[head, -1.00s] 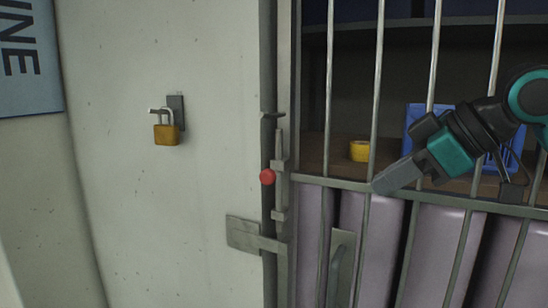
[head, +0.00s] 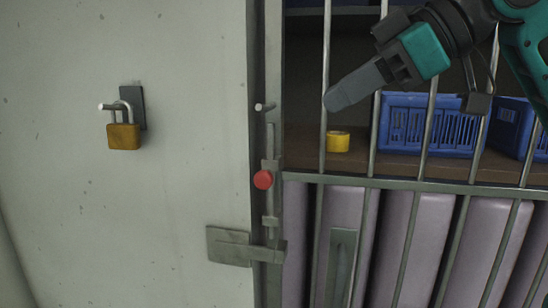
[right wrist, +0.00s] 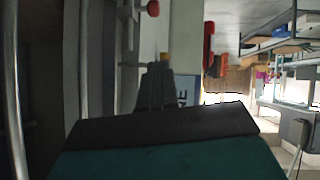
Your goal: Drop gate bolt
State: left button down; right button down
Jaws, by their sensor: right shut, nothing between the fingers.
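The gate bolt (head: 270,143) is a grey upright rod in brackets along the gate's left edge. Its red knob (head: 263,180) sticks out just below the upper bracket; the knob also shows at the top of the right wrist view (right wrist: 153,8). The barred gate (head: 400,183) stands against the pale post on its left. My right gripper (head: 338,98) is shut and empty, in front of the bars, above and right of the knob and apart from it. Its fingers point down-left. My left gripper is not in view.
A brass padlock (head: 123,136) hangs by a dark plate on the pale wall. A metal hasp (head: 230,246) sits below the bolt. Behind the bars are a yellow roll (head: 338,141) and blue crates (head: 430,125) on a shelf. The space before the knob looks clear.

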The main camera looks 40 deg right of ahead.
jog(key=s+d+f+p+x, duration=0.1)
jog(key=f+x, duration=0.1)
jog(key=x, duration=1.1)
jog(key=shift+d+p, duration=0.15)
jog(key=shift+p, duration=0.25)
jog(key=shift+f, duration=0.1)
